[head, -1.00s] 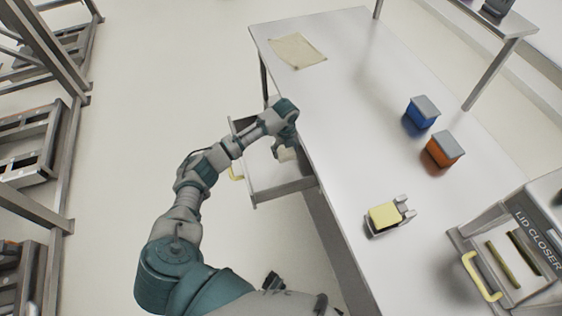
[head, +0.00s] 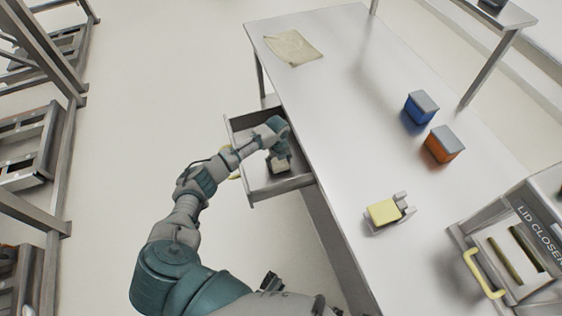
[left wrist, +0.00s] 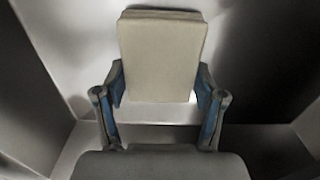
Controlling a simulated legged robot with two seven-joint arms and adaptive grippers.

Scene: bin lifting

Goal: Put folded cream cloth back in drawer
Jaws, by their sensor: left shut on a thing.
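The folded cream cloth (left wrist: 161,55) is a thick block between the two fingers of my left gripper (left wrist: 161,105) in the left wrist view. The drawer's grey walls surround the gripper and cloth in the wrist view. I cannot tell whether the cloth touches the drawer floor. My right gripper is not in view.
A flat cream sheet (head: 292,48) lies at the table's far left corner. A blue bin (head: 419,109), an orange bin (head: 440,148) and a yellow-topped device (head: 384,212) stand on the table (head: 345,125). The lid closer (head: 500,250) is at right.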

